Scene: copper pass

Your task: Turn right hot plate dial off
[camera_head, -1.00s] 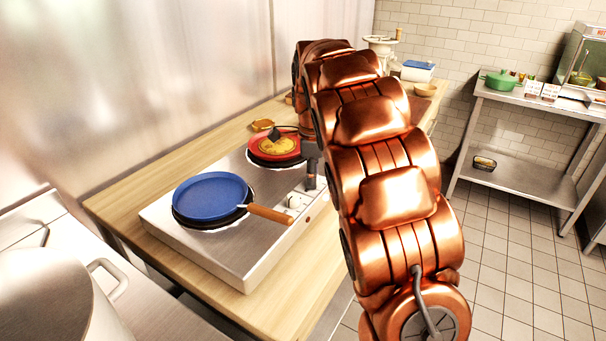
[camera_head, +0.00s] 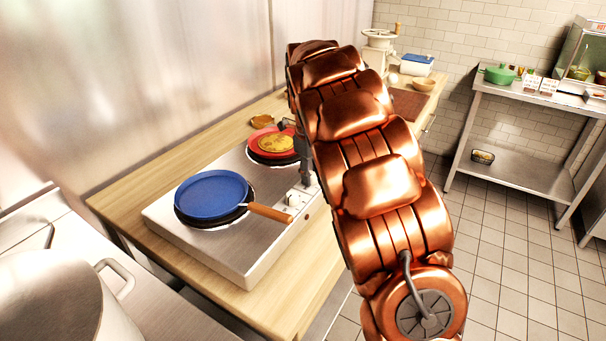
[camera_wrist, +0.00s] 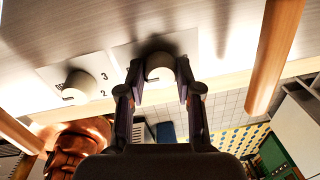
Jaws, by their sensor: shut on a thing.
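In the head view, the steel hot plate unit (camera_head: 245,262) stands on a wooden counter. The right dial, beyond the left one, is mostly hidden there by my gripper (camera_head: 304,178). In the wrist view, the round pale right dial (camera_wrist: 160,66) sits between the two dark fingers of my gripper (camera_wrist: 160,80), which is shut on it. Its pointer mark cannot be read. The left dial (camera_head: 293,198) is free; in the wrist view it shows to the left (camera_wrist: 78,86), with figures 2 and 3 beside it.
A blue pan (camera_head: 212,193) with a wooden handle (camera_head: 270,213) sits on the near plate. A red pan (camera_head: 263,152) holding a pancake (camera_head: 276,143) sits on the far plate. A wooden handle (camera_wrist: 275,55) passes close to my gripper's right. Open tiled floor (camera_head: 490,240) lies right.

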